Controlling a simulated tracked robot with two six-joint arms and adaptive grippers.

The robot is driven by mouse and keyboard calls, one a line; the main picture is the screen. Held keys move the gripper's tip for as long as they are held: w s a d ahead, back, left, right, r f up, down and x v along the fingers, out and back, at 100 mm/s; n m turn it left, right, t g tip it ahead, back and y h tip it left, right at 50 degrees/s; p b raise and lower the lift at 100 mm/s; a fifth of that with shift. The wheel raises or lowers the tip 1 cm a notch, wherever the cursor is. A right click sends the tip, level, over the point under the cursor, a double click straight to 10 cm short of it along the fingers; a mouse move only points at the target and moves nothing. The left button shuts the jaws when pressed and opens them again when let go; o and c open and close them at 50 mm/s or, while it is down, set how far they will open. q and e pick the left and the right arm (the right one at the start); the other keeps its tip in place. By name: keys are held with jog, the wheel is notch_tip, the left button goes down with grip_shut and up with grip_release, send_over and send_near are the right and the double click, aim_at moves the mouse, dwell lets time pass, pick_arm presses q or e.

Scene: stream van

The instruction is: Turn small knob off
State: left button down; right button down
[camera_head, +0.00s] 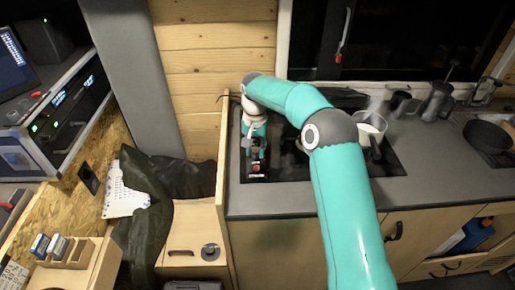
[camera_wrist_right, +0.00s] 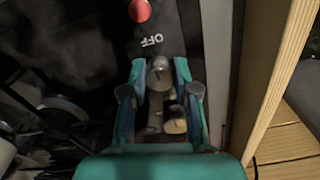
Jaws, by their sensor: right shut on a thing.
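My right arm reaches over the black hob from the lower right, and my right gripper (camera_head: 254,146) points down at the hob's left front corner. In the right wrist view my right gripper (camera_wrist_right: 159,72) is shut on the small knob (camera_wrist_right: 159,76), a rounded grey knob with a dark mark on top. White "OFF" lettering stands on the dark panel just beyond it. In the head view the gripper hides the knob. My left gripper is in neither view.
A red knob-like part (camera_wrist_right: 140,10) sits beyond the lettering; red also shows at the hob corner. A wooden partition (camera_wrist_right: 278,85) rises close to the right of the gripper in the wrist view. A steaming white pot (camera_head: 371,128) stands on the hob's right side.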

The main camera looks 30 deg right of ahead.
aim_at(256, 149)
jog(key=shift+d, duration=0.15)
jog(key=c, duration=0.9)
grip_release()
jog(key=shift+r, duration=0.1)
notch_tip(256, 149, up, 12)
jog(key=shift+f, duration=0.1)
